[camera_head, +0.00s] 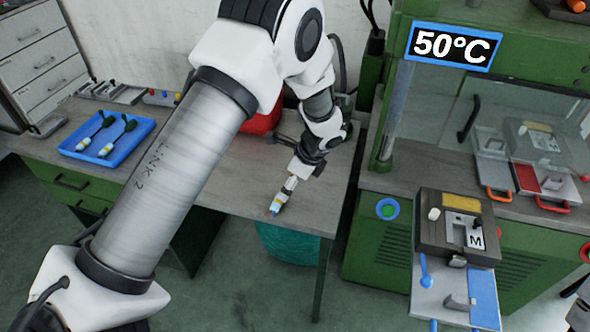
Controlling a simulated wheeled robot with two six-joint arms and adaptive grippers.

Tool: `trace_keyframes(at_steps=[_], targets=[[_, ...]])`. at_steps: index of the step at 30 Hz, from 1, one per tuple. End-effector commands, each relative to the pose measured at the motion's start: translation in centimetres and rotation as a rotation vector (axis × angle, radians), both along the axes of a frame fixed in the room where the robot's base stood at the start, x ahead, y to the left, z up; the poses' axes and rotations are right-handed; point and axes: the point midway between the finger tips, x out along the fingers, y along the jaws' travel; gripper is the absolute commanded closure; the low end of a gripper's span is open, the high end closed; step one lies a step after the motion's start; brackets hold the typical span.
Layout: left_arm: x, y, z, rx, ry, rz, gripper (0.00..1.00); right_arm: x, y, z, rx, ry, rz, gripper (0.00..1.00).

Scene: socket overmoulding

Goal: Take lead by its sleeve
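Two leads lie side by side in the blue tray (139,154) on the bench at the left. Each of these leads (96,135) has a dark green part, a white and yellow part and a blue tip. My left gripper (291,184) points down over the bench near its front edge. A similar white and yellow piece with a blue tip (277,204) shows right at its fingertips, in line with the fingers. The fingers are too small to show whether they are closed on it.
A press with a 50°C display (454,46) stands at the right. A mould (462,229) sits on a fixture in front of it, with a blue-knobbed lever (425,272). A red container (262,122) stands behind my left arm. A teal bin (288,243) is under the bench edge.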

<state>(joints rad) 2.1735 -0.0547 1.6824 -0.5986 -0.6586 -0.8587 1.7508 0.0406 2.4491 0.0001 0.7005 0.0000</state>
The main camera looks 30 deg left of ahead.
Motion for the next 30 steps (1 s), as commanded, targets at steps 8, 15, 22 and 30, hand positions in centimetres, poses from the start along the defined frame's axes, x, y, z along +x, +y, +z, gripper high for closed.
trace_keyframes(at_steps=[8,15,22,30], targets=[[-0.6,1.5,-3.4,0.002,0.008,0.000,0.08,-0.1,0.0,0.9,0.000,0.003,0.000,0.60],[-1.0,2.8,-6.8,0.002,0.005,0.000,0.08,-0.1,0.0,1.6,0.000,0.002,0.001,0.60],[-1.0,2.8,-6.9,0.001,0.004,0.001,0.22,-0.1,0.0,1.5,0.000,0.002,0.001,0.60],[-1.1,2.8,-7.0,0.001,0.006,0.001,0.73,-0.1,0.0,1.5,0.000,0.002,0.001,0.60]])
